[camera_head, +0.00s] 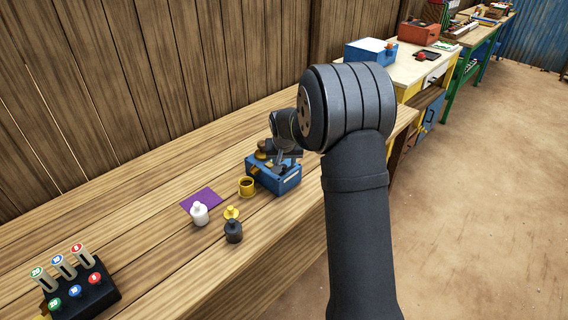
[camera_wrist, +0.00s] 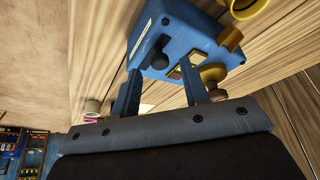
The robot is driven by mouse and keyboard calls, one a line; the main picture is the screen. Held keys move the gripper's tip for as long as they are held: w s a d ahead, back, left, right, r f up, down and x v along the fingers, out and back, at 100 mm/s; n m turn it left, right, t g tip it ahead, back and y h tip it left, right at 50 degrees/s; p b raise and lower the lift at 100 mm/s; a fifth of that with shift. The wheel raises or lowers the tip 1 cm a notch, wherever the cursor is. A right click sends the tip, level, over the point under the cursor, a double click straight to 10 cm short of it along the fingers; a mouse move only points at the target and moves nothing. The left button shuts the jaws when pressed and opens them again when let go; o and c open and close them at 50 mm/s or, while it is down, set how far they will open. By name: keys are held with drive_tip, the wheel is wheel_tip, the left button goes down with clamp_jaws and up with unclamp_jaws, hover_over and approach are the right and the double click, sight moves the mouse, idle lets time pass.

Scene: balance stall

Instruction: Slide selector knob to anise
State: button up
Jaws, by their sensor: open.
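The blue balance box (camera_head: 287,182) stands on the wooden bench, partly hidden by my arm. In the wrist view the blue box (camera_wrist: 180,22) shows a dark knob (camera_wrist: 160,60) on its face, a yellow plate and brass parts. I take the dark knob to be the selector knob. My gripper (camera_wrist: 158,76) is open, its two fingers pointing at this face, with the knob showing between the fingertips. I cannot tell whether the fingers touch it. In the head view my gripper (camera_head: 283,160) is over the box. No anise lettering is readable.
Beside the box are a brass cup (camera_head: 247,187), a purple mat (camera_head: 201,199), a white weight (camera_head: 199,215), a yellow weight (camera_head: 231,212) and a dark weight (camera_head: 233,232). A black rack (camera_head: 88,292) with coloured knobs stands at the lower left. Bare bench lies between.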

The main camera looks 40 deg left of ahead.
drive_tip(key=shift+x, duration=0.8)
drive_tip(key=shift+c, duration=0.2)
clamp_jaws()
drive_tip(key=shift+w, duration=0.85)
drive_tip(key=shift+o, duration=0.2)
unclamp_jaws()
drive_tip(key=shift+s, duration=0.1)
drive_tip(key=v, duration=1.7)
drive_tip(key=shift+r, duration=0.2)
